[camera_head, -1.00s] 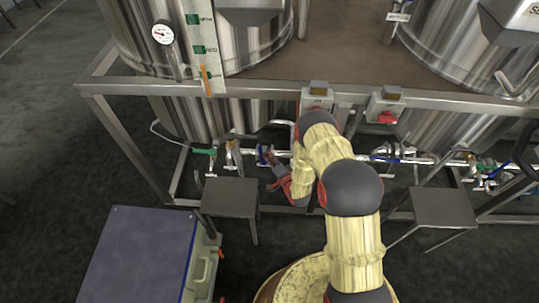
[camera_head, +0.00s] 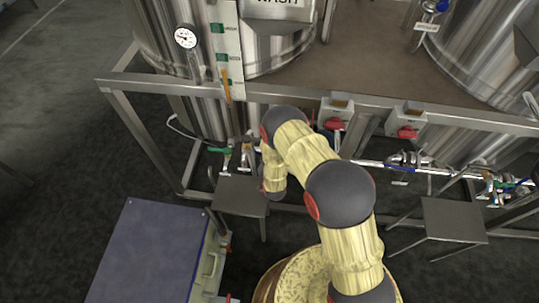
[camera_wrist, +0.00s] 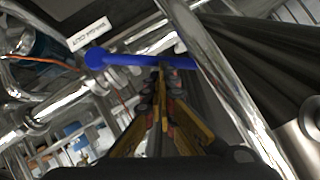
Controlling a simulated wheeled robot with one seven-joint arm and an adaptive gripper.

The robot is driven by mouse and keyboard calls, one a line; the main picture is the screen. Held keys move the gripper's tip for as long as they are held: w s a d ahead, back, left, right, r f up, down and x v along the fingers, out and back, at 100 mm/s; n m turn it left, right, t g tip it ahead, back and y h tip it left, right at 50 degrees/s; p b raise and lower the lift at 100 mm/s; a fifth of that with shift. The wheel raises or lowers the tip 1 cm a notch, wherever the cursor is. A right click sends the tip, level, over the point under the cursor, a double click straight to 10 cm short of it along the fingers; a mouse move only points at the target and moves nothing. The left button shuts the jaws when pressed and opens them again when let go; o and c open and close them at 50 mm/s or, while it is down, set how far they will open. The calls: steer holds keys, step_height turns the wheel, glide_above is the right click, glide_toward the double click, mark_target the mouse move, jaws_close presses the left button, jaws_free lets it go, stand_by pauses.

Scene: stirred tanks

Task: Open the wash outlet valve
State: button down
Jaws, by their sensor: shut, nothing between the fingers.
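In the wrist view a blue lever handle (camera_wrist: 135,59) lies across the picture, just beyond my fingertips. A white label (camera_wrist: 90,33), upside down and seemingly reading wash out, is beside it. My gripper (camera_wrist: 161,78) is shut and empty, its tips close to the lever's underside in the picture; I cannot tell whether they touch. In the head view the tank marked WASH (camera_head: 278,8) stands at the top, and my arm hides the gripper and this valve.
A steel frame (camera_head: 430,119) carries the tanks, with red-knobbed switch boxes (camera_head: 408,131) on it. Pipes with green-handled valves (camera_head: 220,150) run below. Small steel steps (camera_head: 240,194) and a blue-topped cabinet (camera_head: 145,250) stand in front. A shiny pipe (camera_wrist: 220,75) passes close right of my fingers.

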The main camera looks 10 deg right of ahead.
steer(key=shift+w+a+f+b, duration=0.3)
steer(key=shift+a+f, duration=0.2)
steer(key=shift+a, duration=0.1)
steer(key=shift+r, duration=0.1)
stand_by(0.4)
